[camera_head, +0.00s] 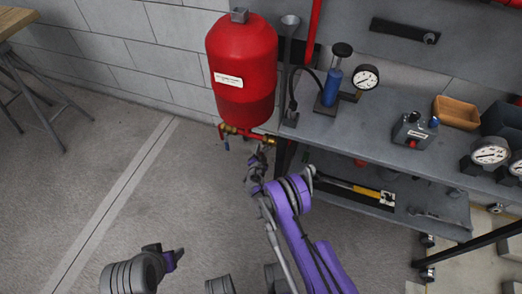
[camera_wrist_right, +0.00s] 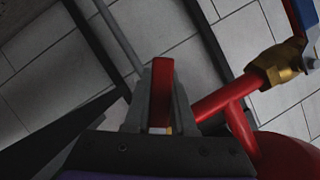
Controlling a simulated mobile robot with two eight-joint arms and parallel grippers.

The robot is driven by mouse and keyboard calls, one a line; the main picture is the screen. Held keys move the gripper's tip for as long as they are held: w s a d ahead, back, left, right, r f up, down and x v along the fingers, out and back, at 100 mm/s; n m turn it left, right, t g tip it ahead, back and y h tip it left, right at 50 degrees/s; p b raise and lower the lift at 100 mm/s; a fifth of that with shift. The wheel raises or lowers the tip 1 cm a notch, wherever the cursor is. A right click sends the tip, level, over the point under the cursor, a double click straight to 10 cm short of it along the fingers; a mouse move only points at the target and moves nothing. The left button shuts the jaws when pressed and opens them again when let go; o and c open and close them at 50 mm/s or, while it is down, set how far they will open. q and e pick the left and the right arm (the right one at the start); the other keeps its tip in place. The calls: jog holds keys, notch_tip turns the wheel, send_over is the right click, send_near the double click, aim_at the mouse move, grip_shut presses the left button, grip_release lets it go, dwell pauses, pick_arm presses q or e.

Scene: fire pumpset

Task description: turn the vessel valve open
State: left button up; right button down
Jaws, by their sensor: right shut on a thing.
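The red vessel (camera_head: 241,75) hangs upright against the wall beside the workbench in the head view, with a white label on its front. Brass and red pipework (camera_head: 240,132) runs below it. My right gripper (camera_head: 262,150) is just under the right end of this pipework. In the right wrist view my right gripper (camera_wrist_right: 161,90) is shut on a red handle (camera_wrist_right: 162,78), which stands between its grey fingers. A red pipe and a brass fitting (camera_wrist_right: 277,66) lie to the right of the fingers.
The grey workbench (camera_head: 390,150) at the right bears a blue pump (camera_head: 332,86), a gauge (camera_head: 367,77) and a wooden tray (camera_head: 457,112). Its lower shelf, holding a yellow-handled tool (camera_head: 352,184), is close to my right arm.

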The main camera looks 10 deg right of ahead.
jog(key=c, duration=0.7)
grip_release()
jog(key=shift+c, duration=0.2)
jog(key=p+v, duration=0.1)
jog(key=v, duration=0.9)
jog(key=shift+s+a+p, duration=0.2)
jog(key=shift+s+p, duration=0.15)
jog(key=shift+p, duration=0.05)
jog(key=shift+r, duration=0.15)
